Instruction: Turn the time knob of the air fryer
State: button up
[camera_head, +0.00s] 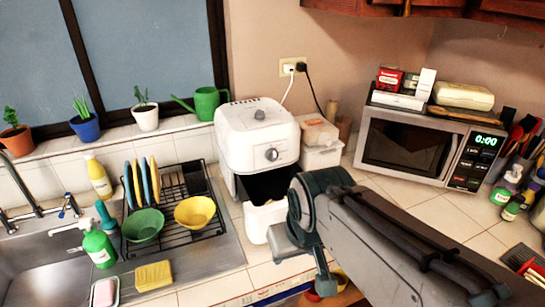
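The white air fryer (257,137) stands on the counter left of the middle. A round grey knob (272,154) is on its front and shows clear of my arm. A second dark grey knob (259,114) is on its top; I cannot tell which is the time knob. The white drawer (258,222) is pulled out, with its dark inside showing. My gripper end (322,283) hangs low in front of the counter, below and right of the knobs and apart from them. My arm hides much of it, and its fingers are not clear.
White containers (319,145) stand just right of the air fryer, with the microwave (409,146) beyond. A dish rack (176,218) with bowls and plates is at the left, beside the sink (45,262). A plugged cable (292,90) runs behind the fryer.

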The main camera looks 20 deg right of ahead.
aim_at(271, 154)
jog(key=z, duration=0.5)
jog(key=k, duration=1.15)
jog(key=u, duration=0.5)
jog(key=i, duration=1.55)
jog(key=z, duration=0.55)
